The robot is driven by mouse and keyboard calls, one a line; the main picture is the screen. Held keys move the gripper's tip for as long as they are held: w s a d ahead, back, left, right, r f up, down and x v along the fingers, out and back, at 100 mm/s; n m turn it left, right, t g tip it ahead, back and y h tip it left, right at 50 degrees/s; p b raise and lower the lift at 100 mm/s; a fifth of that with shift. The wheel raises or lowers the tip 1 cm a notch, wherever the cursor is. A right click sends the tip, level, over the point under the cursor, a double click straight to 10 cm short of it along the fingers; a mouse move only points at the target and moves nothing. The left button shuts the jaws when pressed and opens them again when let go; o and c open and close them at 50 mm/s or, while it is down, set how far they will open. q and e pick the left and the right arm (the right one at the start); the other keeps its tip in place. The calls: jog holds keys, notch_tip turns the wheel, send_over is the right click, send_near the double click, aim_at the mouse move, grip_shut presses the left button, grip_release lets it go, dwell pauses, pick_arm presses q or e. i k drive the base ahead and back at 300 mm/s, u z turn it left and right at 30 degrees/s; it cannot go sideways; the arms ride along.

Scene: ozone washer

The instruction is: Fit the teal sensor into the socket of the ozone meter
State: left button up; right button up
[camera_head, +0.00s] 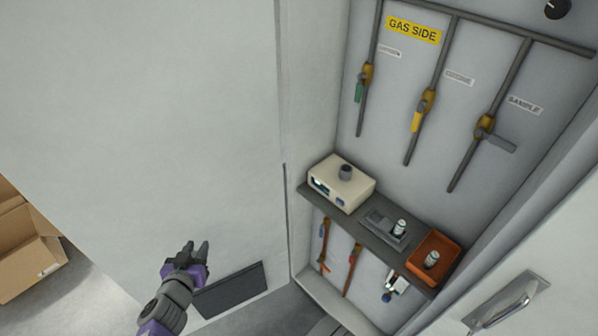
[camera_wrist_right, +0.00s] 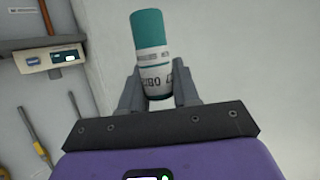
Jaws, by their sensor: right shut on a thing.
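The teal sensor (camera_wrist_right: 150,50) is a cylinder with a teal cap and a white printed label. My right gripper (camera_wrist_right: 158,88) is shut on its label end, with the teal cap pointing away from the palm. In the head view my right gripper (camera_head: 193,253) is at lower left, in front of the pale panel, well apart from the shelf; I cannot make out the sensor there. The ozone meter (camera_head: 340,187) is a cream box on the grey shelf, with a grey round socket (camera_head: 346,172) on top. The meter also shows in the right wrist view (camera_wrist_right: 50,59). My left gripper is not in view.
A grey holder (camera_head: 378,229) with a pale cylinder and an orange bin (camera_head: 428,257) with another stand right of the meter on the shelf (camera_head: 322,202). Valve pipes line the wall above and below. A door handle (camera_head: 512,303) is at lower right.

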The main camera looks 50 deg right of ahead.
aim_at(346, 176)
jog(key=u, duration=0.05)
jog(key=k, duration=0.45)
jog(key=z, duration=1.05)
jog(key=i, duration=0.5)
jog(key=z, duration=0.05)
